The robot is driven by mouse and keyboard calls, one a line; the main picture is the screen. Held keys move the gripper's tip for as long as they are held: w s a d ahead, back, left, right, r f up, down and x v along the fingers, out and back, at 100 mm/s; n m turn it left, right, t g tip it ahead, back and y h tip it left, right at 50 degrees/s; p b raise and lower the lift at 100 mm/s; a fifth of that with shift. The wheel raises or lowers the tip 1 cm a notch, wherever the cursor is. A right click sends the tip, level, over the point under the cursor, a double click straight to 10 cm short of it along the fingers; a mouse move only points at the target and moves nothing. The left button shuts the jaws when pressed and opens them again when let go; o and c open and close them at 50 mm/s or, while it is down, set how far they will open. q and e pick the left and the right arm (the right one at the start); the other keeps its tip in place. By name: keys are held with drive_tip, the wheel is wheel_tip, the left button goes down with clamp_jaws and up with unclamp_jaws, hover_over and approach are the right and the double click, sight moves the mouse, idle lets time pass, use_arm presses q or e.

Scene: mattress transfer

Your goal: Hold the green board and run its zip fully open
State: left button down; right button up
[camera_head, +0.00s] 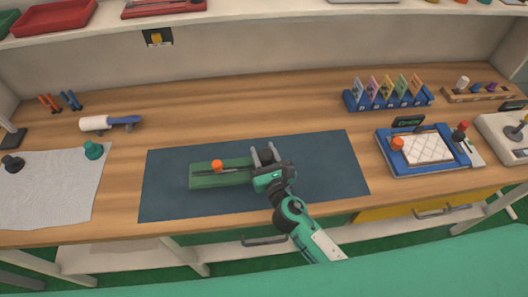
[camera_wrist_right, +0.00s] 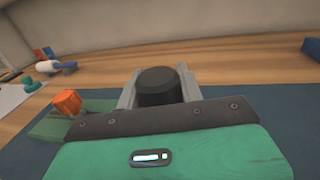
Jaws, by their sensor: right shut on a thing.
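The green board (camera_head: 205,180) lies flat on a dark mat, a little left of the mat's middle. It also shows in the right wrist view (camera_wrist_right: 48,128). An orange knob (camera_head: 217,165) stands on it toward its left half, on a dark line that looks like the zip; the knob is at left in the wrist view (camera_wrist_right: 67,101). My right gripper (camera_head: 266,157) is over the board's right end, shut on a black knob (camera_wrist_right: 158,87) that stands between its fingers. The gripper hides that end of the board. My left gripper is out of view.
The dark mat (camera_head: 330,170) is clear around the board. A blue tray (camera_head: 395,167) with a white grid is at right, and a blue rack of coloured cards (camera_head: 390,101) is behind. A pale sheet (camera_head: 50,195) with knobs and a white roller (camera_head: 95,124) are at left.

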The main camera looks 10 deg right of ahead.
drive_tip(key=shift+f+b, duration=2.35)
drive_tip(key=shift+f, duration=0.3)
drive_tip(key=shift+r, duration=0.15)
